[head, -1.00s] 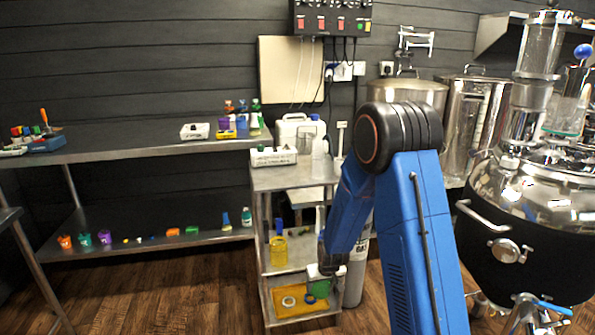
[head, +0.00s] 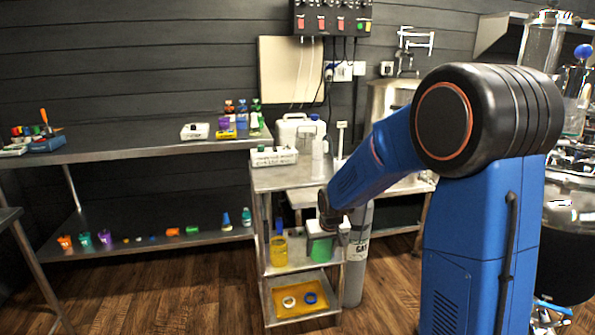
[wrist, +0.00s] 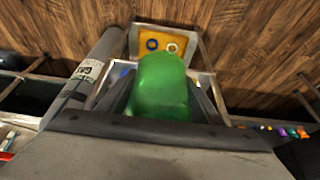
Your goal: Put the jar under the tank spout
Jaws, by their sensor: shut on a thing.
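The green jar (head: 321,249) is held up in front of the steel cart, level with its middle shelf. My gripper (head: 327,228) is shut on it, partly hidden by my arm in the head view. In the wrist view the jar (wrist: 162,88) sits between my two fingers (wrist: 160,100) and hides part of them. The dark, shiny tank (head: 578,235) stands at the far right, mostly hidden behind my arm. A blue-handled fitting (head: 550,303) shows low on it; I cannot tell whether this is the spout.
The cart (head: 265,180) carries a yellow bottle (head: 278,250) and, on its low shelf, a yellow tray (head: 283,312) with two rings. A grey gas cylinder (head: 356,265) stands right beside the cart. A long bench (head: 110,148) runs along the wall. The floor in front is clear.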

